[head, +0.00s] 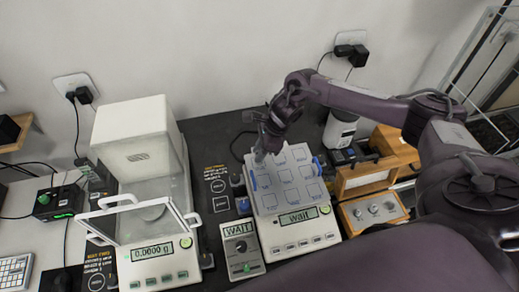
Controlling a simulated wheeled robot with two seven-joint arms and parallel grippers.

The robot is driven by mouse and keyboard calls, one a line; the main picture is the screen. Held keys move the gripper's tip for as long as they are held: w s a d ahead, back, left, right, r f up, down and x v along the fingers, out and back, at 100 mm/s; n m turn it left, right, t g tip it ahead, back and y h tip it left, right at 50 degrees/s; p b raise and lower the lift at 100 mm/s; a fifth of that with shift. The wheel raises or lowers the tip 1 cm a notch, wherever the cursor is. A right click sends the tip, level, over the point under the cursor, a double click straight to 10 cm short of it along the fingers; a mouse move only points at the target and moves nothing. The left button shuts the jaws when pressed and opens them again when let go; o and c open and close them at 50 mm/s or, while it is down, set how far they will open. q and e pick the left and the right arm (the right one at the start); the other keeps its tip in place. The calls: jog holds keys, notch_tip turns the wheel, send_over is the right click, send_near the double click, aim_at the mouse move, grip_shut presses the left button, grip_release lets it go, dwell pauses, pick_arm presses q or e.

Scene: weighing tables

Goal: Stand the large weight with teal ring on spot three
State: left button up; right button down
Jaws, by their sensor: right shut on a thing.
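My right gripper (262,143) reaches in from the right and points down over the back left part of the platform balance. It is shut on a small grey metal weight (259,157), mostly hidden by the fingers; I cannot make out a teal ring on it. The balance's pale plate (285,202) carries a grid of marked squares, with blue pieces at its left and right sides. The spot numbers are too small to read. I cannot tell whether the weight touches the plate. My left gripper is not in view.
A glass-doored balance (152,253) reading 0.0000 g stands left. Small dark weights (243,205) sit between the balances. A grey box (242,249) and the platform balance's display (299,216) both read "wait". A wooden case (365,178) and white jar (340,130) stand right.

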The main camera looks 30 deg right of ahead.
jog(key=c, duration=1.2)
grip_release()
jog(key=b+v, duration=0.4)
jog(key=v, duration=0.8)
